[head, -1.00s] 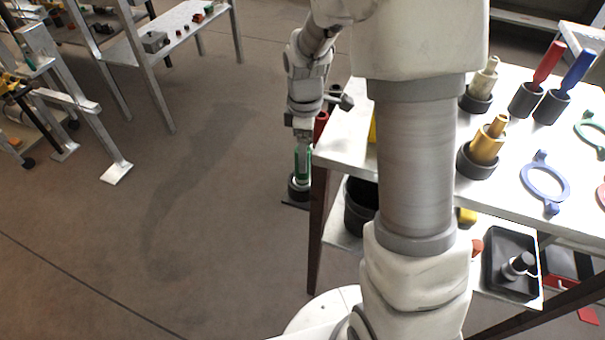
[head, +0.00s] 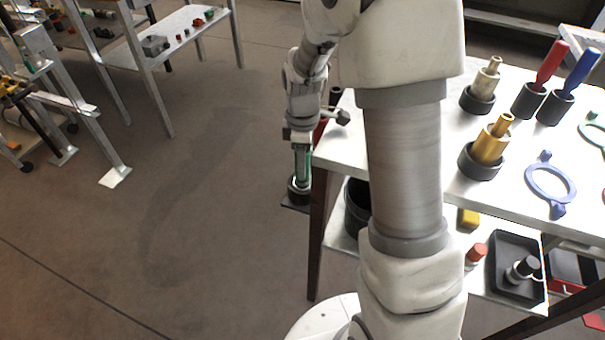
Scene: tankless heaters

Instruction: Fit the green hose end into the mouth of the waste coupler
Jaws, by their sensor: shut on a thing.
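My gripper (head: 300,143) points down beside the table's left edge, small and far off in the head view. It is shut on the green hose end (head: 303,163), which hangs upright below it. Directly under the hose end is a dark round cup (head: 299,194), which looks like the waste coupler, on a small dark plate. The hose end's pale lower tip meets the cup's mouth in the picture. I cannot tell whether it sits inside the mouth or just above or in front of it.
The white table (head: 345,150) is close on the right of the gripper, with a red item (head: 320,130) behind it. Gold (head: 491,145), red and blue pieces stand in dark cups on the table. A black bin (head: 358,205) is below.

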